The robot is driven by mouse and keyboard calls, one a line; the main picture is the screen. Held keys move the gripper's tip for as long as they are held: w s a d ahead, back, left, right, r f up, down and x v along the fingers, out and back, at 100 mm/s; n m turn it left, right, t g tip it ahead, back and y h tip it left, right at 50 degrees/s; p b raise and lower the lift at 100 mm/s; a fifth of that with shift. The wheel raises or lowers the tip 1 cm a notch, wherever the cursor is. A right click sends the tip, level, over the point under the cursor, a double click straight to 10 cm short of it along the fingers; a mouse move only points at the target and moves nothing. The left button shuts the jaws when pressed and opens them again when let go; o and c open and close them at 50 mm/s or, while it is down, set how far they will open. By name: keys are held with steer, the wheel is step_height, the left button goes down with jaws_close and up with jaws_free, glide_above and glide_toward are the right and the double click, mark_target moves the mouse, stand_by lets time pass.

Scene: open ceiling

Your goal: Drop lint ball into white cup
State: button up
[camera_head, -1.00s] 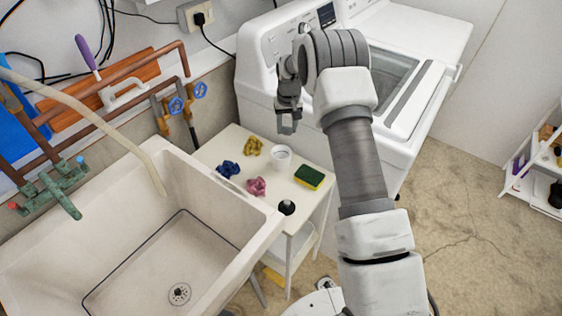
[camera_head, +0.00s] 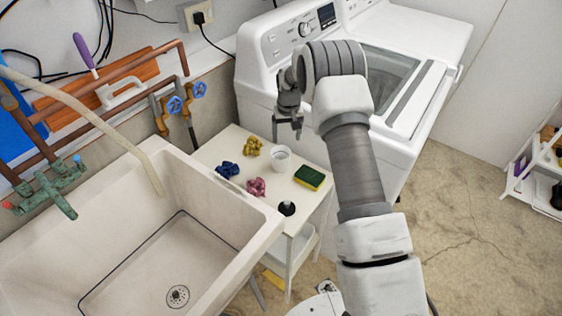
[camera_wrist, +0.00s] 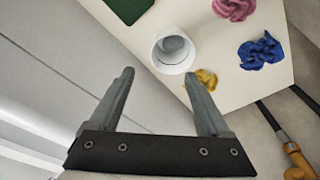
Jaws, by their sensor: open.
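The white cup (camera_head: 280,158) stands upright on the small white table; it also shows in the wrist view (camera_wrist: 161,59). A grey rounded patch (camera_wrist: 175,45) shows inside the cup; I cannot tell whether it is the lint ball or the shaded cup bottom. No lint ball is clearly visible elsewhere. My gripper (camera_head: 287,130) is above the table's back edge, near the cup and beside the washer. In the wrist view my gripper (camera_wrist: 158,74) has its fingers wide apart with nothing between them. The cup appears beyond the fingertips, apart from them.
On the white table (camera_head: 228,146) lie yellow (camera_head: 252,147), blue (camera_head: 228,169) and pink (camera_head: 256,187) crumpled cloths, a green-yellow sponge (camera_head: 309,177) and a dark round object (camera_head: 287,208). The sink (camera_head: 180,250) stands left, the washing machine (camera_head: 410,80) behind and right.

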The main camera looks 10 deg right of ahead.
step_height(320, 180, up, 17)
steer(key=s, duration=0.2)
steer(key=shift+s+r, duration=0.15)
steer(key=shift+s, duration=0.15)
stand_by(0.4)
steer(key=s+r+t, duration=0.2)
steer(key=s+r, duration=1.3)
steer(key=s, duration=0.2)
steer(key=s+f+t, duration=0.1)
steer(key=s+f, duration=0.1)
steer(key=s, duration=2)
steer(key=shift+s+t, duration=0.2)
steer(key=shift+t, duration=0.2)
